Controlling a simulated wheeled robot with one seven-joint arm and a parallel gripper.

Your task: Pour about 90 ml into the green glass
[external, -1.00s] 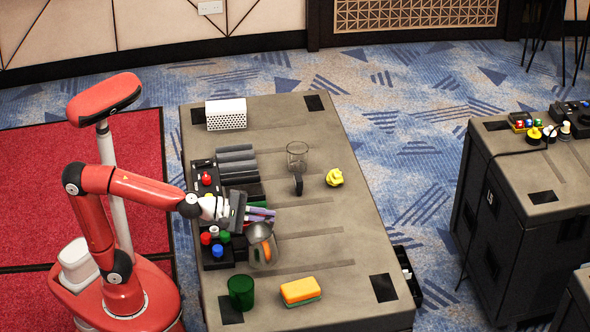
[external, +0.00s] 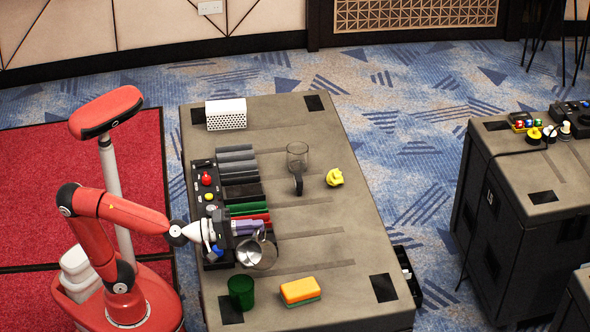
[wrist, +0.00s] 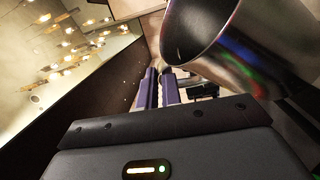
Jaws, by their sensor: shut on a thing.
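The green glass (external: 241,292) stands upright on the near left part of the table, below my gripper in the external view. A shiny steel jug (external: 250,252) hangs at my gripper (external: 262,228), which is shut on it. The jug looks tilted, its round mouth facing the right and front, behind and to the right of the glass. In the wrist view the jug (wrist: 240,45) fills the upper right, beside the purple fingers of my gripper (wrist: 168,73). The glass is not visible there. I see no stream, and the liquid levels cannot be made out.
An orange and green sponge (external: 300,290) lies right of the glass. A clear glass mug (external: 297,158) and a yellow lump (external: 334,177) stand farther back. A dark control panel (external: 203,184) lines the table's left edge. The table's right side is mostly clear.

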